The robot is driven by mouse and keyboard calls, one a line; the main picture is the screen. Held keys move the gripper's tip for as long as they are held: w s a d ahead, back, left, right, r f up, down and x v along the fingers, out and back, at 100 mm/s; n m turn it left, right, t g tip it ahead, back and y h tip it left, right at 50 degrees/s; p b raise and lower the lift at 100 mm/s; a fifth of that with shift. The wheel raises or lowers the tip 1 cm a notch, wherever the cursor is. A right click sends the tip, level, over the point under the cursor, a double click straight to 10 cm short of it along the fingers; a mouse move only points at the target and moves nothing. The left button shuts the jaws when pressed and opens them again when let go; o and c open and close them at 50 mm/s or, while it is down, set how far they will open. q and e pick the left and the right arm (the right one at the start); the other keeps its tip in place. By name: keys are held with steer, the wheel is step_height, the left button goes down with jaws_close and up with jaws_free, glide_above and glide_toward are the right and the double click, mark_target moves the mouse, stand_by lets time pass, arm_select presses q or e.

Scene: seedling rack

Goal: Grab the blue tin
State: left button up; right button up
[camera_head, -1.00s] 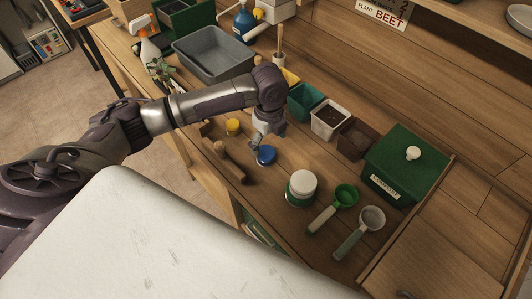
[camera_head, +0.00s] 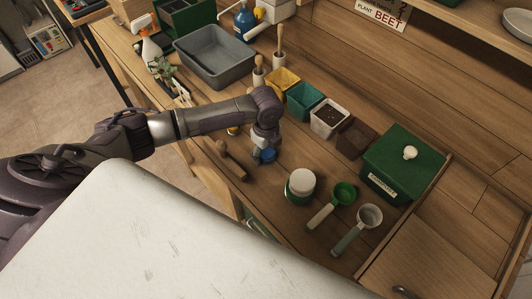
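The blue tin (camera_head: 264,156) is a small round blue tin on the wooden bench, left of a white-lidded green jar. My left gripper (camera_head: 264,148) points down right over it, and its fingers hide part of the tin. I cannot tell whether the fingers are apart or closed on the tin. My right gripper is not in view.
The white-lidded jar (camera_head: 300,184), green scoop (camera_head: 343,194) and grey scoop (camera_head: 368,216) are to the right. A wooden mallet-like tool (camera_head: 232,160) lies left. Pots, a green compost box (camera_head: 403,166) and a grey tub (camera_head: 214,57) stand behind.

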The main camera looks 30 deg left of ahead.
arm_select(q)
steer(key=c, duration=0.6)
steer(key=shift+r, duration=0.1)
